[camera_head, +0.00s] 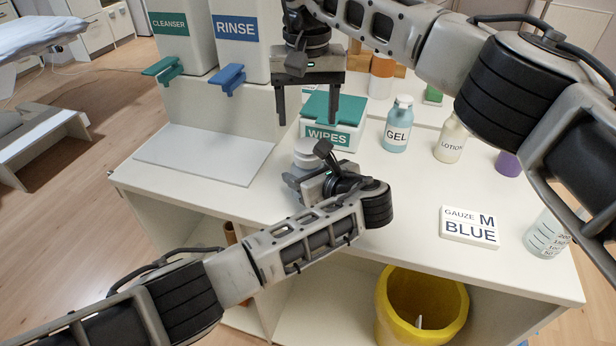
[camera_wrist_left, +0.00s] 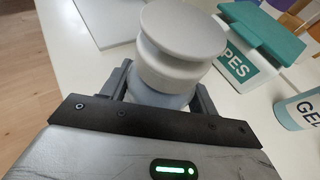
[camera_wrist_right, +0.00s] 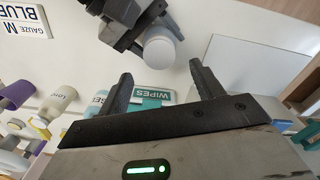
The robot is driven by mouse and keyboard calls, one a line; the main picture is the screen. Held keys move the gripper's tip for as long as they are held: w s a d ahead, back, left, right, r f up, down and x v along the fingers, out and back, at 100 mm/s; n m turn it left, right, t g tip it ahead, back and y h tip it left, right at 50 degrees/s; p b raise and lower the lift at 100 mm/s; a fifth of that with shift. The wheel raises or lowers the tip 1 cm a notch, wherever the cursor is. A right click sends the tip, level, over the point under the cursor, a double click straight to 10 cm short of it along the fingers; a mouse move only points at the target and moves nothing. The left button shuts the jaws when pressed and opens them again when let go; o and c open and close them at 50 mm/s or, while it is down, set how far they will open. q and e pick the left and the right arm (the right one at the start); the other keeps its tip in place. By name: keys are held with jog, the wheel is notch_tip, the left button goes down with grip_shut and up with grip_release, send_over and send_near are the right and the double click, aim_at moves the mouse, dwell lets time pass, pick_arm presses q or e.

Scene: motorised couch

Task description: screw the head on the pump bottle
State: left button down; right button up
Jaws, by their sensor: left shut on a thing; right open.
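My left gripper (camera_head: 302,182) is shut on the pump bottle (camera_wrist_left: 168,97), which is largely hidden between its fingers at the counter's front. A round, pale grey-white head (camera_wrist_left: 183,38) with a wide flat top sits over the bottle's neck. The head also shows in the head view (camera_head: 306,149) and in the right wrist view (camera_wrist_right: 160,48). I cannot tell how tightly it is seated. My right gripper (camera_head: 307,120) is open and empty, fingers pointing down, above and behind the head, in front of the WIPES box. In the right wrist view its fingers (camera_wrist_right: 161,76) are apart from the head.
The WIPES box (camera_head: 332,136) with green lid stands close behind the bottle. A GEL bottle (camera_head: 397,128), a LOTION bottle (camera_head: 450,146) and a gauze box (camera_head: 469,226) are to the right. A white flat panel (camera_head: 205,154) lies left. A yellow bin (camera_head: 420,320) is below.

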aim_at(306, 145)
dwell(0.3)
jog(key=shift+f, duration=4)
jog(key=c, duration=1.1)
jog(key=m, duration=0.6)
jog(key=shift+a, duration=0.1)
